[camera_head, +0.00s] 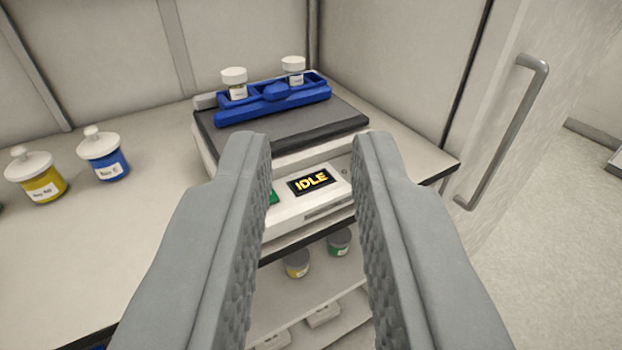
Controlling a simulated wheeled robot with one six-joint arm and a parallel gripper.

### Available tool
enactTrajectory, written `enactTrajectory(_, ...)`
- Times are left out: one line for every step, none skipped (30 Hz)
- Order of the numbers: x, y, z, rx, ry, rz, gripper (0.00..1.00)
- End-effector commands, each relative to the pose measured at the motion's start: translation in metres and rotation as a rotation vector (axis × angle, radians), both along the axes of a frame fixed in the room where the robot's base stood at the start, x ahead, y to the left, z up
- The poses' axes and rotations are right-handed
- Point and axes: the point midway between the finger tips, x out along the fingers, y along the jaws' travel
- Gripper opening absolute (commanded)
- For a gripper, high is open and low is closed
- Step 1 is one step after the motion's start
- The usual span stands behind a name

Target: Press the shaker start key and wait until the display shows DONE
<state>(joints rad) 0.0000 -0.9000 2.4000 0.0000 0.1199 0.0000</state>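The shaker (290,160) stands on the bench with a dark platform on top and a white front panel. Its display (312,182) reads IDLE in yellow letters. A blue rack (275,108) on the platform holds two white-capped vials, one at the left (235,84) and one at the right (293,70). My gripper (310,140) is open and empty. Its fingers are in front of the shaker, with the display between them; I cannot tell whether they touch it.
A yellow jar (40,186) and a blue jar (106,162) with white lids stand on the bench at left. A shelf below the bench holds small jars (298,268). A door with a metal handle (507,130) is at right. The bench between is clear.

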Motion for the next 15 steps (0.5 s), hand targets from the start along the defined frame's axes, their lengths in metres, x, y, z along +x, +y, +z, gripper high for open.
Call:
enactTrajectory(0.0, 0.0, 0.0, 0.0, 0.0, 0.0, 0.12)
enactTrajectory(0.0, 0.0, 0.0, 0.0, 0.0, 0.0, 0.06)
enactTrajectory(0.0, 0.0, 0.0, 0.0, 0.0, 0.0, 0.0)
enactTrajectory(0.0, 0.0, 0.0, 0.0, 0.0, 0.0, 0.0)
enactTrajectory(0.0, 0.0, 0.0, 0.0, 0.0, 0.0, 0.0)
enactTrajectory(0.0, 0.0, 0.0, 0.0, 0.0, 0.0, 0.0)
enactTrajectory(0.0, 0.0, 0.0, 0.0, 0.0, 0.0, 0.0)
enactTrajectory(0.0, 0.0, 0.0, 0.0, 0.0, 0.0, 0.0)
enactTrajectory(0.0, 0.0, 0.0, 0.0, 0.0, 0.0, 0.0)
enactTrajectory(0.0, 0.0, 0.0, 0.0, 0.0, 0.0, 0.0)
enactTrajectory(0.0, 0.0, 0.0, 0.0, 0.0, 0.0, 0.0)
enactTrajectory(0.0, 0.0, 0.0, 0.0, 0.0, 0.0, 0.0)
enactTrajectory(0.0, 0.0, 0.0, 0.0, 0.0, 0.0, 0.0)
enactTrajectory(0.0, 0.0, 0.0, 0.0, 0.0, 0.0, 0.0)
enactTrajectory(0.0, 0.0, 0.0, 0.0, 0.0, 0.0, 0.0)
